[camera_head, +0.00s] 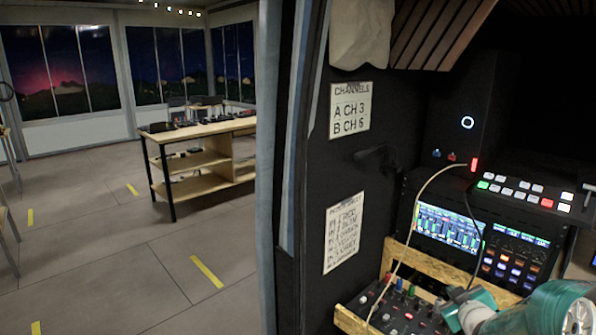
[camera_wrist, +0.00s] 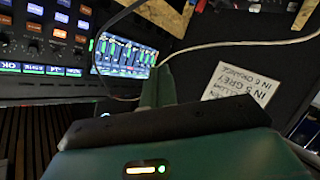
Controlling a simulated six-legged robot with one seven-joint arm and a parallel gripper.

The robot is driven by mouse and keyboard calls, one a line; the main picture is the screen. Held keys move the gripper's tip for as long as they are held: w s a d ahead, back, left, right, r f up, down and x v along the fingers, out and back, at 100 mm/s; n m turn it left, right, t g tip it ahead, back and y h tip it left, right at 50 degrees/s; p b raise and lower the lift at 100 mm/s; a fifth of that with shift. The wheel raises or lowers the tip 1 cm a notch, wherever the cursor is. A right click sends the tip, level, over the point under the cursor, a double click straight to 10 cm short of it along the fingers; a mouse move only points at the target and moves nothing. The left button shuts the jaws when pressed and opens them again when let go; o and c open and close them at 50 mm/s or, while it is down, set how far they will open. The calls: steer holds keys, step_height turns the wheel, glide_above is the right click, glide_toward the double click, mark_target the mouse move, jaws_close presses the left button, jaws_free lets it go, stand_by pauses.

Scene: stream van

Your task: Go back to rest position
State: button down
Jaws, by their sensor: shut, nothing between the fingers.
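In the wrist view my gripper (camera_wrist: 158,88) shows as green fingers beyond a dark bar and green housing. The fingers are together with nothing between them. A pale cable passes close by the fingertips in that view; I cannot tell whether it touches them. In the head view my teal and white arm (camera_head: 545,308) reaches in from the lower right corner. It is in front of the rack and beside the knob panel (camera_head: 405,312). The fingertips are hard to make out there.
A lit mixer screen (camera_head: 448,230) and a switcher with coloured buttons (camera_head: 530,192) fill the right. A pale cable (camera_head: 411,215) hangs from a socket across the wooden frame (camera_head: 440,268). Paper signs (camera_head: 350,110) are on the dark wall. Open floor and a wooden table (camera_head: 200,130) lie left.

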steer(key=s+a+r+m+g, duration=0.2)
steer(key=s+a+r, duration=0.25)
steer(key=a, duration=0.35)
steer(key=s+a+r+m+g, duration=0.1)
steer(key=s+a+r+g, duration=0.1)
steer(key=s+a+r, duration=0.4)
steer(key=s+a+f+m+g+y, duration=0.1)
steer(key=s+a+g+y, duration=0.2)
steer(key=s+a, duration=1)
steer(key=shift+s+g, duration=0.2)
steer(key=shift+g, duration=0.2)
steer(key=shift+a, duration=0.1)
